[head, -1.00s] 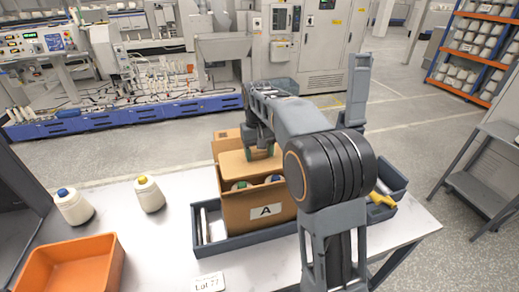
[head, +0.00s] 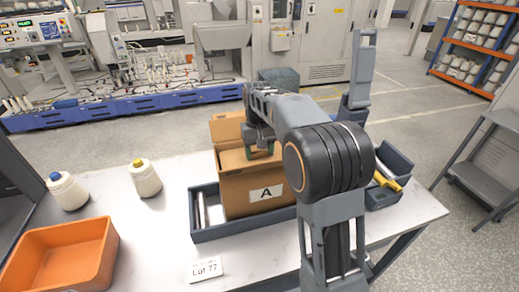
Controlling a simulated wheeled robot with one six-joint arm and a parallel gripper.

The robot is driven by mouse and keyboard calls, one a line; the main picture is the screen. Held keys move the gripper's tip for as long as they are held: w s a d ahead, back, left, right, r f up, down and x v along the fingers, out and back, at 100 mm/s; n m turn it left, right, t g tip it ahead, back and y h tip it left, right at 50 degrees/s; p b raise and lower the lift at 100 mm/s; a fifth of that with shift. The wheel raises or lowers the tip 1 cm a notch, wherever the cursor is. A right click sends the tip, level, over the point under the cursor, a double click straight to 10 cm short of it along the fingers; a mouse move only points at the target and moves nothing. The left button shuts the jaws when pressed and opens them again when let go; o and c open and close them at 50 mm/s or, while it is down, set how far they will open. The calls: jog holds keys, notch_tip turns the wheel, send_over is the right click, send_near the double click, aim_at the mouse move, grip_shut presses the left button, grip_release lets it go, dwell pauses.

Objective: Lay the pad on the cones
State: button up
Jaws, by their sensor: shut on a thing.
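The tan cardboard pad (head: 236,160) lies across the open top of the cardboard box marked A (head: 238,195), roughly level and at about rim height. My arm covers the right side of the box.
The box stands in a grey tray (head: 212,234) on the white table (head: 160,225). Two loose cones, blue-topped (head: 68,191) and yellow-topped (head: 145,179), stand left. An orange bin (head: 62,258) is at front left. A grey bin (head: 396,160) with a yellow tool is right.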

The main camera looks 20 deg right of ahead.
jog(key=shift+f, duration=0.1)
jog(key=o, duration=1)
jog(key=r, duration=0.4)
jog(key=w+r, duration=0.1)
jog(key=r, duration=0.4)
jog(key=r+p, duration=0.1)
jog(key=r, duration=0.3)
jog(key=shift+w+r, duration=0.35)
jog(key=shift+r, duration=0.05)
